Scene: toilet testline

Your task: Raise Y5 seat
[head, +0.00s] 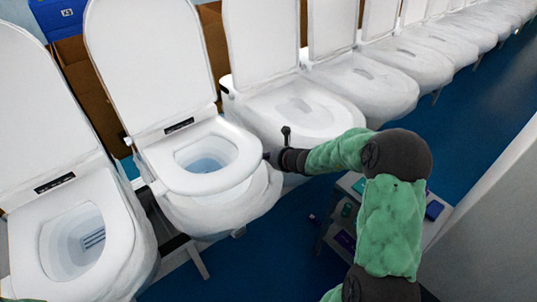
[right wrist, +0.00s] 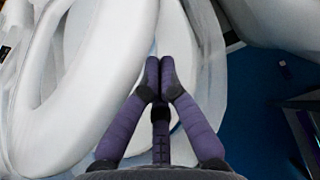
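The toilet that my right gripper is at has a white seat ring (head: 235,172), with its lid (head: 150,65) standing upright behind. No Y5 label is readable. The ring lies over the bowl (head: 240,208); I cannot tell whether it is slightly lifted. My right gripper (head: 268,157) is at the right front edge of this seat. In the right wrist view the purple fingertips (right wrist: 159,72) meet with nothing visible between them, close beside the seat ring (right wrist: 85,85). Contact with the seat is unclear. My left gripper is not in view.
Another toilet (head: 110,235) stands to the left, and several more run away to the right, the nearest (head: 310,100) close to my right wrist. A low grey stand with small items (head: 435,210) is behind my right arm. Blue floor (head: 265,265) is open in front.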

